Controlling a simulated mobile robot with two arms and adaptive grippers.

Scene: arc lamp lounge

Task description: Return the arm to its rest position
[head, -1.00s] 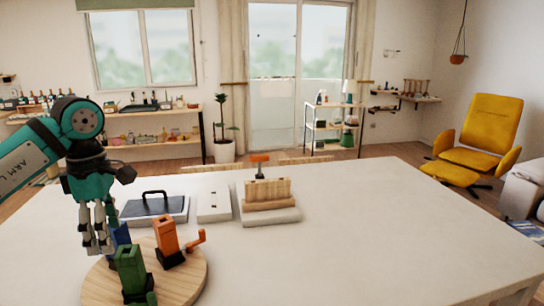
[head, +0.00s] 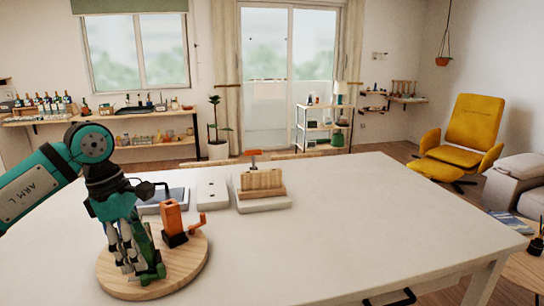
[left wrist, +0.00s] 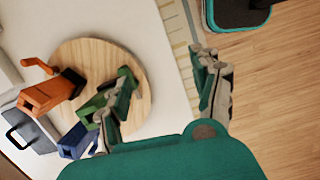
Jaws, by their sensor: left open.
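My left gripper (head: 125,257) is open low over the left part of a round wooden board (head: 188,272). It also shows open in the left wrist view (left wrist: 165,92), with nothing between its fingers. A green crank-like piece (head: 153,262) stands on the board right beside one finger; I cannot tell whether they touch. An orange piece with a side handle (head: 172,222) stands farther back on the board. A blue piece (left wrist: 78,142) shows in the left wrist view and is hidden behind my gripper in the head view. Only a dark part, apparently my right gripper (head: 403,299), shows at the bottom edge.
On the white table (head: 330,235), behind the board, are a dark-topped case with a handle (head: 176,199), a white plate (head: 212,196) and a wooden block on a pale base (head: 262,184). The table's middle and right are clear. A yellow armchair (head: 473,125) stands beyond.

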